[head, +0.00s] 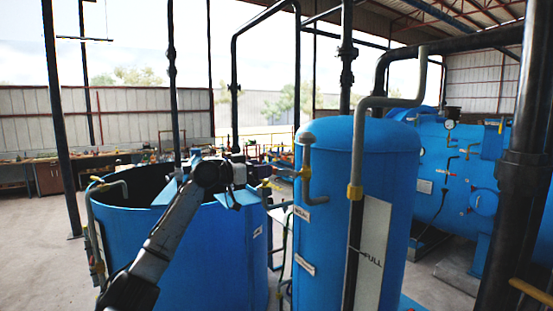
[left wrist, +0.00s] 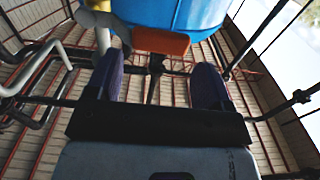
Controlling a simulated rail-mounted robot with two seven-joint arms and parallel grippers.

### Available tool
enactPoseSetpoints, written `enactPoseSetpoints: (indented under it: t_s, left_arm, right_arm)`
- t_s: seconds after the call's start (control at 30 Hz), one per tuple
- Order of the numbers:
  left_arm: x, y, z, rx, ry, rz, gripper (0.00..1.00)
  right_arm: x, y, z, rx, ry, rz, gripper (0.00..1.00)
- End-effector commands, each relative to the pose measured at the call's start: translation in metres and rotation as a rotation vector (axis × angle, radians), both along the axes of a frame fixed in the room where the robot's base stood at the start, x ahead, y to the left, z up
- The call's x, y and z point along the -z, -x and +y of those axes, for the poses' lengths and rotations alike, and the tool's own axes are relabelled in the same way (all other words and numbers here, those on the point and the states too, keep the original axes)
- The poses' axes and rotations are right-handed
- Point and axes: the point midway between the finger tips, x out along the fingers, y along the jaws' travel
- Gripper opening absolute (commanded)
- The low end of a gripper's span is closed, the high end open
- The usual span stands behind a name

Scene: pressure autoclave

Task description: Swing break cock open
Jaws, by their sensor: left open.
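A cock with an orange handle (left wrist: 160,42) shows in the left wrist view, in front of a blue tank and just beyond my fingertips. In the head view, the brass-coloured cock (head: 277,172) sits on a grey pipe at the left side of the upright blue tank (head: 310,235). My left gripper (left wrist: 157,68) is open, its two purple fingers apart with nothing clearly held between them. In the head view, my left gripper (head: 258,174) is close to the cock's left side. Whether a finger touches the handle cannot be told. My right gripper is out of view.
A wide open blue tank (head: 205,260) stands under my left arm. A dark post (head: 510,190) and a large blue horizontal vessel (head: 440,180) are at the right.

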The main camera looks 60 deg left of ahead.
Motion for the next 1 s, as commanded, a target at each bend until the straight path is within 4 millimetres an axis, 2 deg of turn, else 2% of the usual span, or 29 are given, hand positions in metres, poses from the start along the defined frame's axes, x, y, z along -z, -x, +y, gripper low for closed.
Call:
enactPoseSetpoints:
  t_s: [0.03,0.1,0.4,0.6,0.87,1.0]
  left_arm:
    - [-0.005,-0.010,-0.002,0.003,0.003,0.000,0.74]
    - [-0.005,-0.021,-0.002,0.002,0.004,0.000,0.74]
    - [-0.002,-0.055,-0.002,0.001,0.001,-0.001,0.74]
    - [0.000,-0.063,-0.003,0.000,-0.001,0.001,0.74]
    - [0.001,-0.063,-0.003,0.000,-0.002,0.002,0.74]
    - [0.001,-0.063,-0.003,0.000,-0.002,0.001,0.64]
  right_arm:
    - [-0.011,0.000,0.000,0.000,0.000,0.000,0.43]
    - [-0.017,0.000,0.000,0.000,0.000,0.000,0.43]
    - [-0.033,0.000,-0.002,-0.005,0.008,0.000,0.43]
    - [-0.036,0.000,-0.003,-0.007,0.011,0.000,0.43]
    - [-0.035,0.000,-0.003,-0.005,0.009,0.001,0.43]
    - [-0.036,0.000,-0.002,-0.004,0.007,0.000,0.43]
